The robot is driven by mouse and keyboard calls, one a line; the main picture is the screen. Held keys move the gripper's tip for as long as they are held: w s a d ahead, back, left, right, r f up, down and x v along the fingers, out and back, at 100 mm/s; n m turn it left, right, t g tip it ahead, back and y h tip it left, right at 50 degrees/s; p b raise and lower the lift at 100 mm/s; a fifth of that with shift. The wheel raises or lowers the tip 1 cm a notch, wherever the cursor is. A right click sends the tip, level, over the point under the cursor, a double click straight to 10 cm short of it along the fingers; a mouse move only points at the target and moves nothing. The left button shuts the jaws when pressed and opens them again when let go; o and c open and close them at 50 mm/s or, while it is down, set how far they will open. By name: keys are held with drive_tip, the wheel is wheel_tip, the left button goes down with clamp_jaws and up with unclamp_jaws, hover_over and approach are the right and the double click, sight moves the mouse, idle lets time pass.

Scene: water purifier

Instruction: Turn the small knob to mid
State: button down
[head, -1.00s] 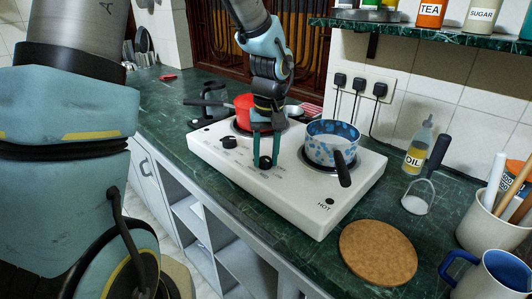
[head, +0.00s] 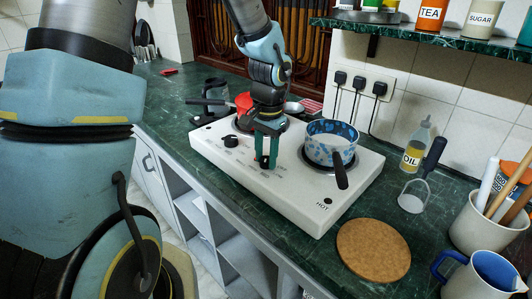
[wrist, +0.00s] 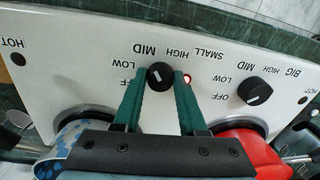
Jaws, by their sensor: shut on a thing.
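The small knob (wrist: 160,76) is black and round, on the stove's white front panel. In the wrist view it sits between the tips of my gripper (wrist: 162,78), whose green fingers are shut on its sides. Its pale mark points up and left in that view, roughly between the LOW and MID labels; the exact setting is hard to read. A reddish light (wrist: 187,79) shows beside it. In the head view my gripper (head: 265,163) points down at the stove (head: 300,200), and its fingers partly hide the knob.
The big-burner knob (wrist: 254,92) is beside the small one. A blue spotted pot (head: 331,143) stands on the near burner, its handle toward the front. A red pan (head: 243,102) is on the other burner, behind my gripper. A round cork mat (head: 373,251) lies right of the stove.

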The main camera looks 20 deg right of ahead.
sight(267, 160)
drive_tip(key=shift+m, duration=0.4)
drive_tip(key=shift+c, duration=2.3)
unclamp_jaws()
drive_tip(key=shift+r, duration=0.1)
wheel_tip(267, 160, up, 11)
drive_tip(key=shift+s+d+b, duration=0.15)
drive_tip(key=shift+s+b, duration=0.1)
drive_tip(key=shift+b, duration=0.2)
drive_tip(key=shift+f, duration=0.2)
